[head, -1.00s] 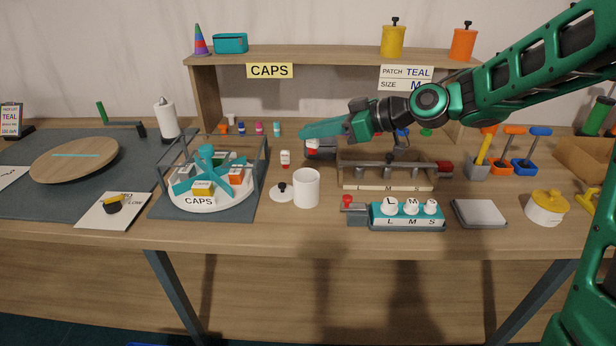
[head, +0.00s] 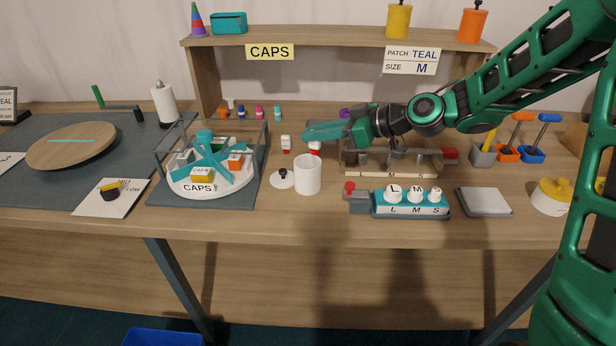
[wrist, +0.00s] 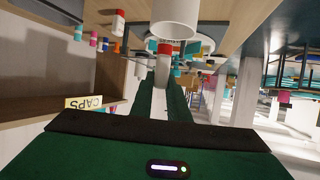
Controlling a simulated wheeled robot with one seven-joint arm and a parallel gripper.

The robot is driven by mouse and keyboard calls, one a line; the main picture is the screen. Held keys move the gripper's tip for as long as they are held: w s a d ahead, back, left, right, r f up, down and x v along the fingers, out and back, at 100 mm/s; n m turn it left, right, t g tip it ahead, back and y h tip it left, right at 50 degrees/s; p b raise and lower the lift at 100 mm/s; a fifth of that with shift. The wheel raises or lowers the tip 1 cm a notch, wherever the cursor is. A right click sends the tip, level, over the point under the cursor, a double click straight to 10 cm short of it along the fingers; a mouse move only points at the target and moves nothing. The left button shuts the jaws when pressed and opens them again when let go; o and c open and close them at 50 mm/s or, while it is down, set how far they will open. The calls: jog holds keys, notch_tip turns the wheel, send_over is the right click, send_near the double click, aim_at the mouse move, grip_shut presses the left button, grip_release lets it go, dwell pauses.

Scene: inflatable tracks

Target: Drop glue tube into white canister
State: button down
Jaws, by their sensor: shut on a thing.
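The white canister (head: 307,176) stands upright and open on the workbench. Its lid (head: 282,179) with a black knob lies beside it on the left. My gripper (head: 308,134) is shut on the glue tube (head: 315,148), a small white tube with red on it, partly hidden by the green fingers. The tube hangs just below the fingers, above and behind the canister in the head view, apart from it. In the wrist view, which looks upside down, the tube (wrist: 163,63) is between the fingertips (wrist: 160,80), close to the canister's rim (wrist: 175,32).
A similar white-and-red bottle (head: 286,144) stands behind the lid. The caps carousel (head: 205,175) is left of the canister. A teal rack with L, M, S knobs (head: 411,205) is to the right, with a wooden fixture (head: 385,170) behind it. The bench front before the canister is clear.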

jog(key=c, duration=1.6)
grip_release()
jog(key=v, duration=1)
jog(key=shift+s+d, duration=0.1)
jog(key=shift+d, duration=0.25)
